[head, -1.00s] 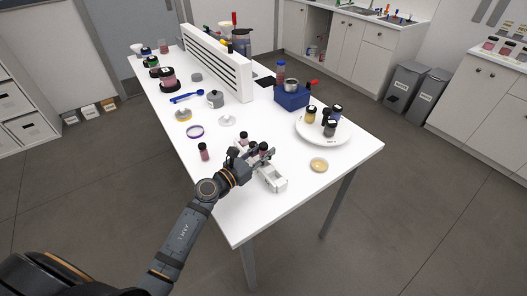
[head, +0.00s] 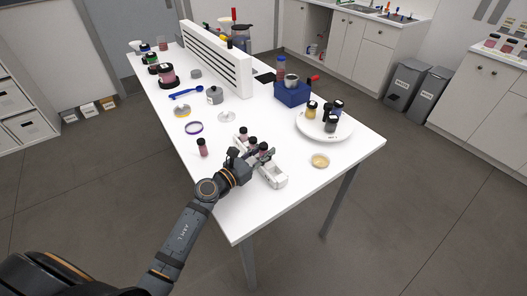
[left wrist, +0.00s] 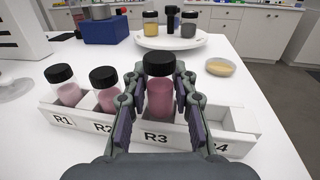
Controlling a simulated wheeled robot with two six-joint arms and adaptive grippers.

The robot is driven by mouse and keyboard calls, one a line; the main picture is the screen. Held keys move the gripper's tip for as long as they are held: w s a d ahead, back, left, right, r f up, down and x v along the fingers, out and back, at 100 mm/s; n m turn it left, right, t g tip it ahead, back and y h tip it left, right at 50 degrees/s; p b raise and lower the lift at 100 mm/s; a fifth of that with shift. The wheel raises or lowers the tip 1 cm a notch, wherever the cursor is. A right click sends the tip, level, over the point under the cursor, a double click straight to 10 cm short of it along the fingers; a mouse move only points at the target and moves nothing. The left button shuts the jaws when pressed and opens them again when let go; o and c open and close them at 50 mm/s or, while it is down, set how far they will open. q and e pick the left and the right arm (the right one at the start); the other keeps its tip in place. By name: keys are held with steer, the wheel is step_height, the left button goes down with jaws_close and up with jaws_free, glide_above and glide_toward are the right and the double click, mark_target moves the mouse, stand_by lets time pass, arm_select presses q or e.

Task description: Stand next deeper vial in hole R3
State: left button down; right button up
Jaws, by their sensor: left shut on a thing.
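My left gripper (head: 258,157) is shut on a black-capped vial of deep pink pigment; the held vial (left wrist: 159,97) stands upright between the fingers in the left wrist view. It is at the R3 place of the white rack (left wrist: 183,143); whether its base rests in the hole is hard to tell. Paler pink vials stand in R1 (left wrist: 66,88) and R2 (left wrist: 107,92). R4 looks empty. The rack's end shows in the head view (head: 273,177). Another dark red vial (head: 202,147) stands alone left of the rack. My right gripper is not in view.
A round white plate (head: 346,131) with several jars stands behind right of the rack. A dish of yellow powder (head: 320,160) lies nearer. The table's front is clear.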

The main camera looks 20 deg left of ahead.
arm_select(q)
steer(key=shift+f+b, duration=0.9)
steer(key=shift+f, duration=0.15)
steer(key=c, duration=1)
jaws_free()
steer(key=shift+s, duration=0.1)
steer(key=v, duration=0.7)
steer(key=shift+s+a, duration=0.1)
steer(key=shift+s, duration=0.05)
